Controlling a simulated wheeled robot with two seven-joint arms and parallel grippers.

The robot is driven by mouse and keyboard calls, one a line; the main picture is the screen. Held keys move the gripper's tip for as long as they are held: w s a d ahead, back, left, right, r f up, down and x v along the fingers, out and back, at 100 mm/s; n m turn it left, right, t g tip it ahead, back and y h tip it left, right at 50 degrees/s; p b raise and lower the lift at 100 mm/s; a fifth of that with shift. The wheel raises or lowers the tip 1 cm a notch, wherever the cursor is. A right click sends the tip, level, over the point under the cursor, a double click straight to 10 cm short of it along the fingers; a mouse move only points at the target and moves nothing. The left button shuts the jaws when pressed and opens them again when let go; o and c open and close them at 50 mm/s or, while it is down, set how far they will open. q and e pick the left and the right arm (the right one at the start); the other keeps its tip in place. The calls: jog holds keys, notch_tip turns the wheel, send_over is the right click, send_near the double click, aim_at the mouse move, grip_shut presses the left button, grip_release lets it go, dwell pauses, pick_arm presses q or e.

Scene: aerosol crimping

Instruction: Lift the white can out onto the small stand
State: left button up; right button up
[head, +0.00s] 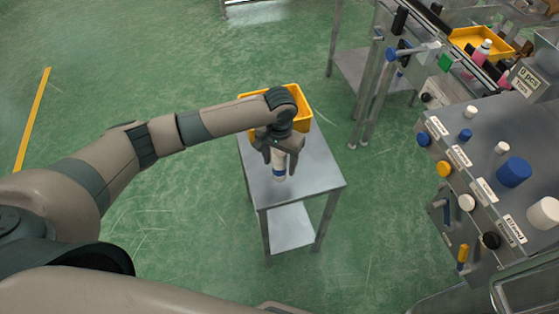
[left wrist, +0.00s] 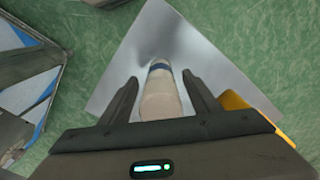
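The white can (head: 279,172), with a blue band near its lower end, is upright over the middle of the small metal stand (head: 318,180). It also shows in the left wrist view (left wrist: 160,103), between my left gripper's fingers. My left gripper (head: 281,152) points down around the can's upper part. In the left wrist view its fingers (left wrist: 160,78) are apart, with a narrow gap on each side of the can. The can's top is partly hidden by the gripper in the head view. My right gripper is out of view.
A control panel (head: 480,170) with knobs and buttons is on the right. Behind it are a conveyor and another yellow tray (head: 482,41). Green floor is clear around the stand.

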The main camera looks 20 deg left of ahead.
pick_arm(q)
jog(key=shift+r, duration=0.15)
jog(key=shift+r, duration=0.55)
notch_tip(320, 180, up, 16)
jog(key=b, duration=0.3)
dwell(0.8)
